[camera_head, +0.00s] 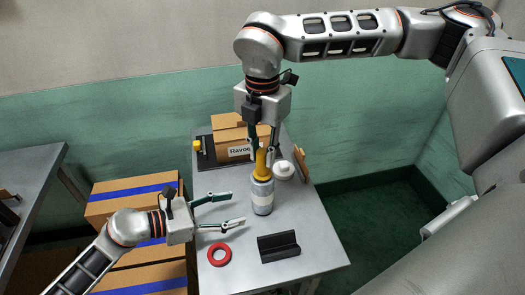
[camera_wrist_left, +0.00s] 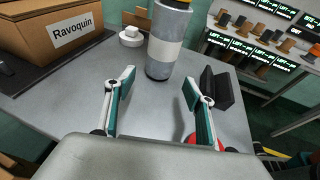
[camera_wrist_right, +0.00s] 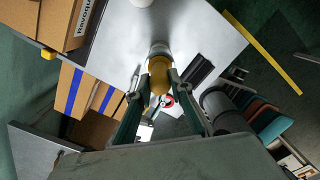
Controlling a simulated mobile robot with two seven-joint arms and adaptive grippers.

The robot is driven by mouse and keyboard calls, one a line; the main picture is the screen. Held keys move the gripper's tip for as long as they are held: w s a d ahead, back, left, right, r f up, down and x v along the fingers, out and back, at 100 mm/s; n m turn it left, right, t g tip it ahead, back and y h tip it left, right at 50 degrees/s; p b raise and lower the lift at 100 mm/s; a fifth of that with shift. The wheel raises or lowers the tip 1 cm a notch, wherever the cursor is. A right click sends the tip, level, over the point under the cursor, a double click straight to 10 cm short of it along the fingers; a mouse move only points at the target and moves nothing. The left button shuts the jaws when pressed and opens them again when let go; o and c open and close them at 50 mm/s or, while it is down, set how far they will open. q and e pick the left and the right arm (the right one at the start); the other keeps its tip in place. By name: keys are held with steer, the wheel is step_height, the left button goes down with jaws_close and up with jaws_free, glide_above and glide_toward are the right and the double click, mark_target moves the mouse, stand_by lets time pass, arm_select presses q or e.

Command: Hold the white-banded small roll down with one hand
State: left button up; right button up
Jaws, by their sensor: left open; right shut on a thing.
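The grey small roll with a white band (camera_head: 262,196) stands upright on the grey table (camera_head: 313,255). It also shows in the left wrist view (camera_wrist_left: 165,50) and, from above, in the right wrist view (camera_wrist_right: 159,50). A yellow piece (camera_head: 262,166) sits on top of the roll. My right gripper (camera_head: 262,154) is above the roll, shut on the yellow piece (camera_wrist_right: 158,77). My left gripper (camera_head: 236,208) is open and empty to the left of the roll, its fingers pointing toward it. In the left wrist view the roll stands beyond the two fingertips (camera_wrist_left: 158,80), apart from them.
A red ring (camera_head: 219,254) and a black angled block (camera_head: 279,246) lie at the table's front. A small white round item (camera_head: 283,170) is behind the roll. A cardboard box labelled Ravoquin (camera_head: 238,152) stands at the back. Boxes with blue tape (camera_head: 130,190) are left of the table.

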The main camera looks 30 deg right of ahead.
mark_target(253, 204)
arm_select(q)
steer(key=shift+x, duration=4.75)
steer(key=c, duration=1)
steer(key=shift+o, duration=0.2)
